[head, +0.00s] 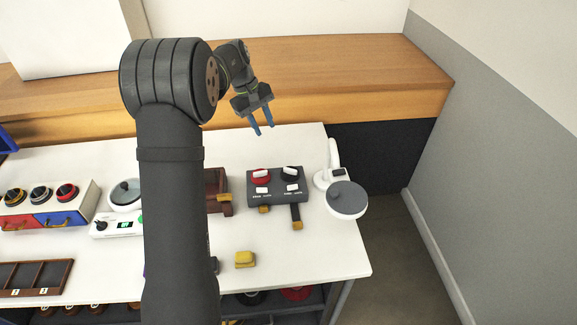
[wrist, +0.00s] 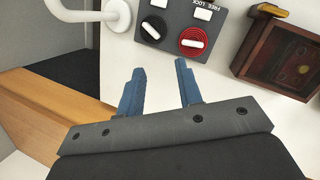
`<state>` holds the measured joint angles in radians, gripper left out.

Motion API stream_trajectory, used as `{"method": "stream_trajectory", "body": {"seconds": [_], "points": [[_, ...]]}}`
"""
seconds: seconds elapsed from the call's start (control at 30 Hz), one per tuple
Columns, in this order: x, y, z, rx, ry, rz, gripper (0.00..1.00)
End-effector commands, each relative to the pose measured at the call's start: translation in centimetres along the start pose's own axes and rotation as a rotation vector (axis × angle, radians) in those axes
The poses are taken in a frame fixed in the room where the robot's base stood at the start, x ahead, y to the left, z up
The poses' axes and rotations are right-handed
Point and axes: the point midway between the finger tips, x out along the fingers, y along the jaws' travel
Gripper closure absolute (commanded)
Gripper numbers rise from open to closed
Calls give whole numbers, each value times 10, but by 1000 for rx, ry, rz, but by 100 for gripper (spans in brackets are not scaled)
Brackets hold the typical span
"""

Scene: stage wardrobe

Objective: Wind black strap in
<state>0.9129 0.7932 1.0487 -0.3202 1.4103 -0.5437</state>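A dark grey winder box (head: 277,201) stands on the white table, with a red knob (head: 260,176) on its left and a black knob (head: 291,173) on its right. Each knob has a white bar handle. A black strap (head: 295,212) with a yellow end (head: 297,226) hangs from the box's front below the black knob. A shorter yellow end (head: 264,209) shows below the red knob. My gripper (head: 264,128) is open and empty, behind and above the box. The wrist view shows its blue fingers apart (wrist: 159,68), with the black knob (wrist: 154,28) and red knob (wrist: 194,41) beyond them; the straps are out of that view.
White switches sit before the knobs, by FREE/LOCK lettering. A brown wooden box (wrist: 282,57) stands left of the winder in the head view. A white stand with a round grey-topped disc (head: 346,200) is at the right edge. A yellow block (head: 245,260) lies in front.

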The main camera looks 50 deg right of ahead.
Motion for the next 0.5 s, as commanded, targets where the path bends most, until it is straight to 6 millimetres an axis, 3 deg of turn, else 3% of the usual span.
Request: {"method": "stream_trajectory", "body": {"seconds": [0.23, 0.5], "points": [[11, 14, -10, -431, -45, 6, 67], [18, 20, -13, -610, -65, 4, 67]]}}
